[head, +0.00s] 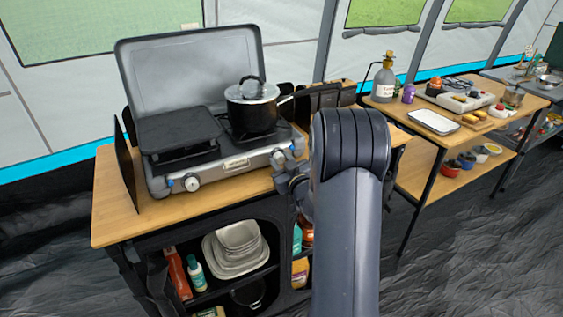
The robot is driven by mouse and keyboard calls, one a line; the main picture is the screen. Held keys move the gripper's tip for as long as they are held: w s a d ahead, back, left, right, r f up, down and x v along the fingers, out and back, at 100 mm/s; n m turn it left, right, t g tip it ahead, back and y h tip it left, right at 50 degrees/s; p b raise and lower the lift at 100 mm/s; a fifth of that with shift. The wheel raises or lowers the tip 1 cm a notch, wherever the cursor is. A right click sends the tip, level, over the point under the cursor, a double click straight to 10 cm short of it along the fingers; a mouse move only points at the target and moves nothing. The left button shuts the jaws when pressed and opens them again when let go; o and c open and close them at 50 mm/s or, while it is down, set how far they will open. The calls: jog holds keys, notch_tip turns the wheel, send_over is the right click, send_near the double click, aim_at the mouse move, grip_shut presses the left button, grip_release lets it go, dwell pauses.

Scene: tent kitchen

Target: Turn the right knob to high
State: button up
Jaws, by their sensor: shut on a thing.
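The grey camping stove (216,183) stands open on a wooden-topped cabinet, its lid upright at the back. Its left knob (192,183) shows on the front panel, white-faced. My gripper (280,160) is at the right end of the front panel, where the right knob sits, and is shut on that knob. The gripper and wrist hide most of the right knob, so its setting cannot be read. A lidded pot (251,112) stands on the right burner. A dark griddle plate (178,133) covers the left burner.
Dark windscreen panels stand left (127,166) and right of the stove. Cabinet shelves below hold plates (236,248) and bottles. A second table (457,124) at the right holds a tray, food and a bottle (384,79). The counter's front left is clear.

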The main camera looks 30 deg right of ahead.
jog(key=shift+f+n+b, duration=0.1)
jog(key=shift+n+b, duration=0.2)
jog(key=shift+b, duration=0.2)
jog(key=n+b, duration=0.1)
jog(key=b, duration=0.1)
jog(key=n+b, duration=0.1)
jog(key=b, duration=0.2)
jog(key=shift+f, duration=0.3)
jog(key=n+b, duration=0.4)
jog(key=b, duration=0.2)
jog(key=n+b, duration=0.4)
jog(key=b, duration=0.1)
jog(key=shift+n+t, duration=0.3)
jog(key=shift+r+n+y+b, duration=0.2)
jog(key=shift+n+y+b, duration=0.2)
jog(key=shift+n+b, duration=1.1)
jog(key=o, duration=1)
jog(key=shift+f, duration=0.1)
